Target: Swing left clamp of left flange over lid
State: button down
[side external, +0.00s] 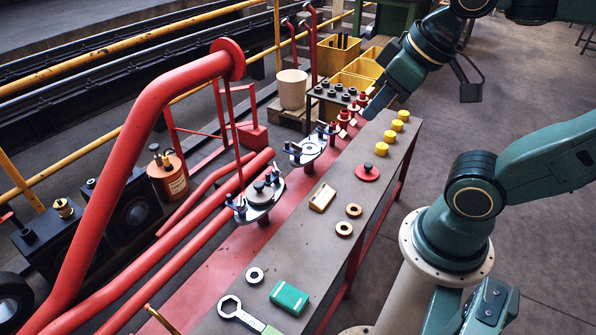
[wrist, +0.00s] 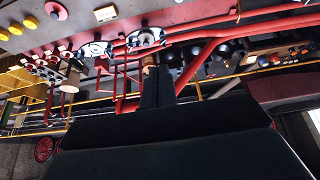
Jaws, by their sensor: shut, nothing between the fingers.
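The left flange (side external: 259,214) stands on the red bench strip and carries a round grey lid (side external: 258,196) with a dark knob. It also shows in the wrist view (wrist: 147,38). Its left clamp (side external: 237,207) stands at the left rim; whether any of it lies over the lid is too small to tell. Another clamp (side external: 277,178) is on the far right rim. My gripper (side external: 376,103) is shut and empty, up and right of the flange, well apart from it. Its dark fingers (wrist: 158,72) show in the wrist view.
A second flange (side external: 307,150) stands farther back. A red knobbed lid (side external: 367,173), brass rings (side external: 353,210), yellow caps (side external: 397,125), a green box (side external: 289,298) and a wrench (side external: 240,315) lie on the grey bench. A large red pipe (side external: 130,160) rises left of the flanges.

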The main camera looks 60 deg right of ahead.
jog(key=w+a+f+n+g+y, duration=0.1)
jog(key=w+f+n, duration=0.15)
jog(key=w, duration=0.65)
jog(key=w+f+n+g, duration=0.1)
jog(key=w+n, duration=0.2)
jog(key=w, duration=0.5)
jog(key=w+a+f+n+g+y, duration=0.1)
jog(key=w+n, duration=0.2)
jog(key=w, duration=0.6)
jog(key=w+f+n+g+y, duration=0.1)
jog(key=w+f+n, duration=0.2)
jog(key=w+f, duration=0.4)
jog(key=w+f+n+g, duration=0.1)
jog(key=w+f+n, duration=0.3)
jog(key=f, duration=1.6)
jog(key=shift+w+d+y, duration=0.3)
jog(key=shift+w+y, duration=0.1)
jog(key=shift+w, duration=1.15)
jog(key=shift+n, duration=0.25)
